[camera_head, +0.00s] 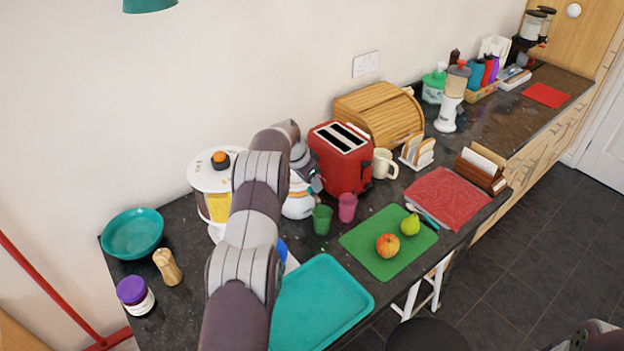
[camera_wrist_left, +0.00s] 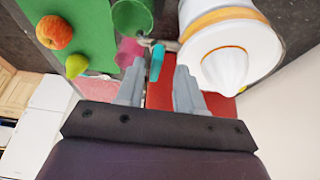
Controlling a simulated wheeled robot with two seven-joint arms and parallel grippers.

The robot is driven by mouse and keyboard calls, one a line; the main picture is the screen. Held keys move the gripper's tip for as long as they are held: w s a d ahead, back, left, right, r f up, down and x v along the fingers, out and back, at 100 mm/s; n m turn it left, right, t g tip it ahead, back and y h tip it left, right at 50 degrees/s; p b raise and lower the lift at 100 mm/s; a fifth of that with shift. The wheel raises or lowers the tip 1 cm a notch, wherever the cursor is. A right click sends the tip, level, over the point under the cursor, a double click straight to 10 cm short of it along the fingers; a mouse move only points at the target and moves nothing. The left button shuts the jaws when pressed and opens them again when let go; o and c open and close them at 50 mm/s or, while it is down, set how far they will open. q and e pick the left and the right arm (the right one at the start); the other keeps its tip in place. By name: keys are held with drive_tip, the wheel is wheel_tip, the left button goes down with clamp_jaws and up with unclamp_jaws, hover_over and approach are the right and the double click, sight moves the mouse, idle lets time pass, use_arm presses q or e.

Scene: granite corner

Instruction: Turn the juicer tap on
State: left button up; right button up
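The white juicer (camera_head: 298,206) with an orange band stands behind my left arm in the head view, partly hidden. In the left wrist view the juicer (camera_wrist_left: 232,62) shows its white cone top at the upper right. Its tap has a small teal lever (camera_wrist_left: 157,62) on a grey stem beside the body. My left gripper (camera_wrist_left: 158,85) is open, with the lever in view between its two fingertips; I cannot tell if they touch. In the head view my left gripper (camera_head: 306,176) is mostly hidden beside the juicer.
A green cup (camera_head: 322,219) and pink cup (camera_head: 347,207) stand close to the juicer. A red toaster (camera_head: 341,158) is just behind. A teal tray (camera_head: 320,302) and green board (camera_head: 388,243) with fruit lie in front. A dispenser (camera_head: 205,178) stands left of my arm.

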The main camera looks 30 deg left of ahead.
use_arm(q)
drive_tip(key=shift+d+f, duration=0.1)
drive_tip(key=shift+f, duration=0.05)
drive_tip(key=shift+s+d, duration=0.25)
drive_tip(key=shift+d, duration=0.05)
drive_tip(key=shift+w+a, duration=0.15)
clamp_jaws()
use_arm(e)
drive_tip(key=shift+s+d+r, duration=0.15)
drive_tip(key=shift+s+d, duration=0.05)
drive_tip(key=shift+s, duration=0.05)
